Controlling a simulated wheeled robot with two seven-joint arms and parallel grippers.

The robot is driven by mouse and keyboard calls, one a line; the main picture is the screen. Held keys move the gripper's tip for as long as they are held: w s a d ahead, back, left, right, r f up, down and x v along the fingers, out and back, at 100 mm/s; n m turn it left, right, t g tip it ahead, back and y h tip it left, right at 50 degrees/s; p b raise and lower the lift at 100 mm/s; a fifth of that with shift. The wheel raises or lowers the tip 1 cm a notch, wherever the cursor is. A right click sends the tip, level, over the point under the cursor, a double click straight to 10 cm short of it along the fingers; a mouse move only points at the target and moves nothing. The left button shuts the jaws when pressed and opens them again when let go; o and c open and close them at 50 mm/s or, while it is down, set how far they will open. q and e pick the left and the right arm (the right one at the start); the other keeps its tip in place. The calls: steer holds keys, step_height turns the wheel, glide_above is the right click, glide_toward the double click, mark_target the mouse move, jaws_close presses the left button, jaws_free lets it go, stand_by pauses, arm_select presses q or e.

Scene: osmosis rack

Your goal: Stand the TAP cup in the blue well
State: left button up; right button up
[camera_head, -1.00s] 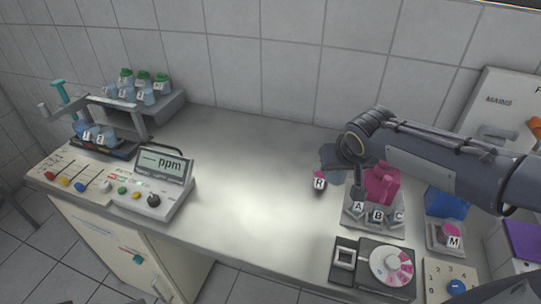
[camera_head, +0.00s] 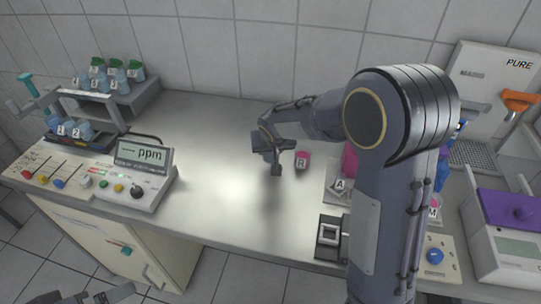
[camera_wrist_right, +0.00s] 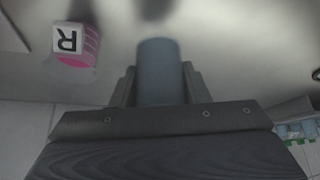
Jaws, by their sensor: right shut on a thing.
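My right gripper (camera_head: 275,168) is over the middle of the bench, left of the pink R cup (camera_head: 302,159). In the right wrist view the fingers (camera_wrist_right: 160,88) are shut on a plain blue-grey cylinder (camera_wrist_right: 160,62), which looks like a cup; no TAP label shows on its visible side. The R cup also shows in the right wrist view (camera_wrist_right: 77,45), apart from the fingers. Part of my left gripper (camera_head: 100,296) shows at the bottom left edge, its jaws unclear. I cannot make out the blue well.
The ppm meter (camera_head: 141,155) and its button console stand at the left. Behind them is a rack with blue cups (camera_head: 82,130) and a step with green-capped bottles (camera_head: 117,75). A tray with block A (camera_head: 339,185) is partly hidden behind my arm.

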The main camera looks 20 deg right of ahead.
mark_target(270, 157)
steer(key=shift+f, duration=1.65)
steer(key=shift+f, duration=0.15)
steer(key=o, duration=1)
